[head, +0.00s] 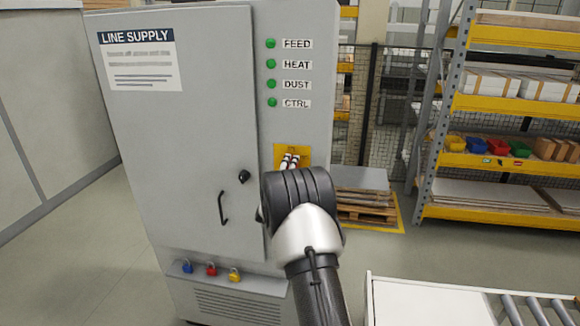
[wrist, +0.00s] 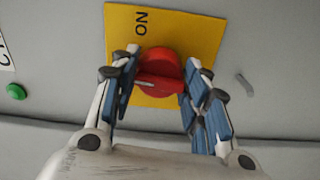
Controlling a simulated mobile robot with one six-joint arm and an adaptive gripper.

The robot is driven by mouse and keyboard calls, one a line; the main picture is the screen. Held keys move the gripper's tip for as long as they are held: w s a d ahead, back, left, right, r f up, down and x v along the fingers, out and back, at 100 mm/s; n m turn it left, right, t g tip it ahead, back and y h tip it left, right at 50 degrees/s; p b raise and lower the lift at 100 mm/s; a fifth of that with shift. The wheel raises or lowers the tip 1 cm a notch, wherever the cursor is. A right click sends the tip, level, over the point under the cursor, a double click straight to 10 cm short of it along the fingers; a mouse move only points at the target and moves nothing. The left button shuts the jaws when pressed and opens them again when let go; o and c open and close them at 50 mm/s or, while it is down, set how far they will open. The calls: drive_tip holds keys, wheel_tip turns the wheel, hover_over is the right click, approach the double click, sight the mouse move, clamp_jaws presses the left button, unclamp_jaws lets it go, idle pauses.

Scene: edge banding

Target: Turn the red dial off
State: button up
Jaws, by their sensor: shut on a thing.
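The red dial (wrist: 158,66) sits on a yellow plate (wrist: 206,38) on the grey cabinet front. The word ON is printed on the plate, sideways in the wrist view. The dial's raised grip lies roughly crosswise in that view, with a pale line on it. My gripper (wrist: 162,74) has its blue-padded fingers on both sides of the dial and is shut on it. In the head view, the gripper (head: 290,160) reaches the yellow plate (head: 279,152); the dial is hidden there behind my gripper and wrist.
The grey LINE SUPPLY cabinet (head: 185,130) has a closed door with a black handle (head: 222,208). Green lamps (head: 271,73) glow beside FEED, HEAT, DUST and CTRL. A roller conveyor (head: 430,305) stands at lower right, shelving (head: 500,130) behind.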

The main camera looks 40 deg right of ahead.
drive_tip(key=shift+n, duration=0.5)
drive_tip(key=o, duration=1)
drive_tip(key=shift+o, duration=0.2)
drive_tip(key=v, duration=1.2)
